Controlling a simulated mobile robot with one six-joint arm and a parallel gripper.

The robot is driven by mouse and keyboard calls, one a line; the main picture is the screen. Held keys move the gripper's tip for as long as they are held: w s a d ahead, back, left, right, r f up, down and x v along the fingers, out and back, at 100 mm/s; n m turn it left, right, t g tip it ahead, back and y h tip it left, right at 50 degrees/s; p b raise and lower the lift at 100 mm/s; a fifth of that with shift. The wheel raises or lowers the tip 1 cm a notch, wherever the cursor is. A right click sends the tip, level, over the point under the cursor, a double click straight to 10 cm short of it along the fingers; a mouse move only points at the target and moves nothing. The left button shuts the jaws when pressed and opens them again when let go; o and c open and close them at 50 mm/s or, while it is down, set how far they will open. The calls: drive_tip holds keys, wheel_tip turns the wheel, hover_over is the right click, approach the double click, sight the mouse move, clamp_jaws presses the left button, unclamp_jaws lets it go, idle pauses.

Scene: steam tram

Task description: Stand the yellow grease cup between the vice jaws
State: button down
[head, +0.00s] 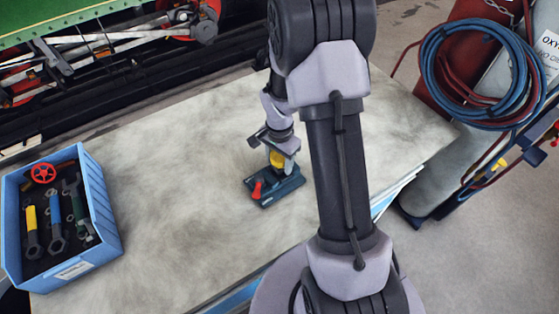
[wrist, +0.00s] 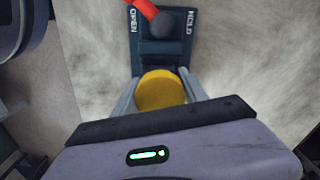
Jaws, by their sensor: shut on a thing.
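The yellow grease cup (wrist: 162,90) is held between the two fingers of my gripper (wrist: 160,98), with its round top showing in the wrist view. In the head view the cup (head: 277,159) is upright just below my gripper (head: 279,153), over the dark blue vice (head: 285,189). In the wrist view the vice (wrist: 146,50) has a red lever (wrist: 143,8) and the words OPEN and HOLD on its plate. The vice jaws are largely hidden by the cup and my gripper. I cannot tell whether the cup touches the vice.
A blue crate (head: 105,215) with tools and a red handwheel (head: 43,173) stands at the left of the bench (head: 170,190). Gas cylinders (head: 470,140) with coiled hoses (head: 480,72) stand off the bench at the right. The bench between crate and vice is bare.

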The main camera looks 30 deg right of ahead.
drive_tip(key=shift+f+b, duration=1.4)
drive_tip(key=shift+b, duration=0.1)
idle(0.9)
